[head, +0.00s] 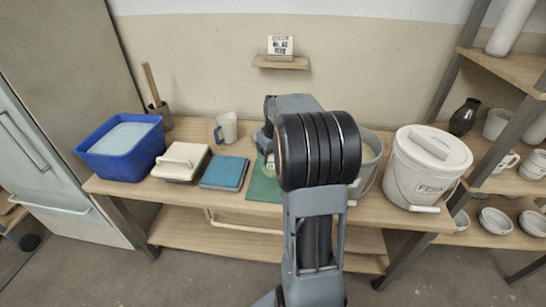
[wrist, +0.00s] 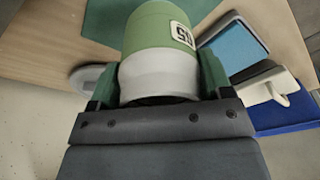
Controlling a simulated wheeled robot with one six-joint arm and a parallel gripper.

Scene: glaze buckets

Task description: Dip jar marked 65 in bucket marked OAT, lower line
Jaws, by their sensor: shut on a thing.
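The jar (wrist: 160,50) has a green part farthest from my gripper and a pale grey-white part near the jaws. Its white label (wrist: 182,36) shows upside down in the wrist view and seems to read 65. My gripper (wrist: 158,86) is shut on the jar's pale part, one finger on each side. No OAT marking shows. A white bucket (head: 430,172) with its lid on bears a different, hard-to-read word.
On the wooden table are a blue tub (head: 124,151), a lidded cream dish (head: 180,162), a blue tile-like pad (head: 224,173), a mug (head: 228,128) and a green mat (head: 262,184). A small shelf with a sign (head: 280,46) hangs behind. Shelving with pots (head: 507,168) stands right.

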